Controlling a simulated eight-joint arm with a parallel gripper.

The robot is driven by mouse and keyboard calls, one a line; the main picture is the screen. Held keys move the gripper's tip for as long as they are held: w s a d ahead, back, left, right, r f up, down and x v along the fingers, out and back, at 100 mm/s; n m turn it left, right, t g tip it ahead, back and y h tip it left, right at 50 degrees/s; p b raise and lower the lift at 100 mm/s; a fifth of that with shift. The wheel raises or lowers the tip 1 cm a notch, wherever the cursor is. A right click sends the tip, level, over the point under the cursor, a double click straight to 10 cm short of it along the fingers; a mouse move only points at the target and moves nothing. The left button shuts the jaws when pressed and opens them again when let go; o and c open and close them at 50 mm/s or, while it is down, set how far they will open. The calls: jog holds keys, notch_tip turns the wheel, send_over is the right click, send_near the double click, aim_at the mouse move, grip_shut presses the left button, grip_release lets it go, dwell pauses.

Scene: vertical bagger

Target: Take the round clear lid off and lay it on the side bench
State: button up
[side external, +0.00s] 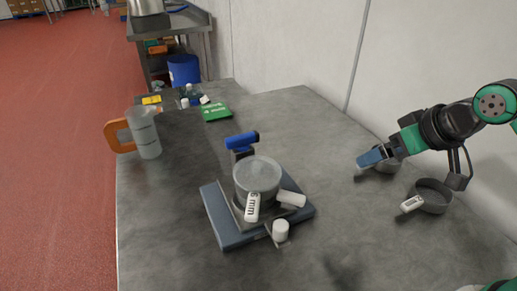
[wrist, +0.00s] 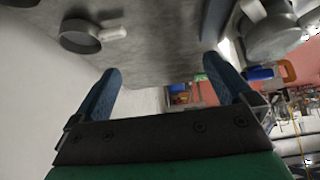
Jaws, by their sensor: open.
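The round clear lid (side external: 258,170) sits on top of a grey round vessel (side external: 254,196) on the blue-based device, near the middle of the bench. My gripper (side external: 367,158) is at the right in the side view, above the bench and well apart from the lid. In the wrist view my gripper (wrist: 160,67) has its two blue fingers spread with nothing between them. A grey round body (wrist: 272,32) at the upper right of the wrist view is cut off by the frame; I cannot tell whether the lid shows there.
The grey bench (side external: 165,225) has free room left and right of the device. A round pan (side external: 433,195) with a white handle stands at right; another is partly behind my gripper. A jug (side external: 147,135) with an orange handle and a green box (side external: 217,113) stand farther back. A wall borders the right.

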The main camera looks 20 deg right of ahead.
jog(key=shift+w+a+r, duration=0.1)
jog(key=shift+a+r, duration=0.05)
jog(key=c, duration=0.5)
notch_tip(320, 180, up, 2)
jog(key=g, duration=0.7)
send_over(257, 163)
jog(key=shift+d+r, duration=0.1)
jog(key=shift+d, duration=0.15)
jog(key=shift+c, duration=0.2)
jog(key=shift+a+f, duration=0.2)
jog(key=shift+a, duration=0.05)
jog(key=shift+f, duration=2.75)
grip_shut()
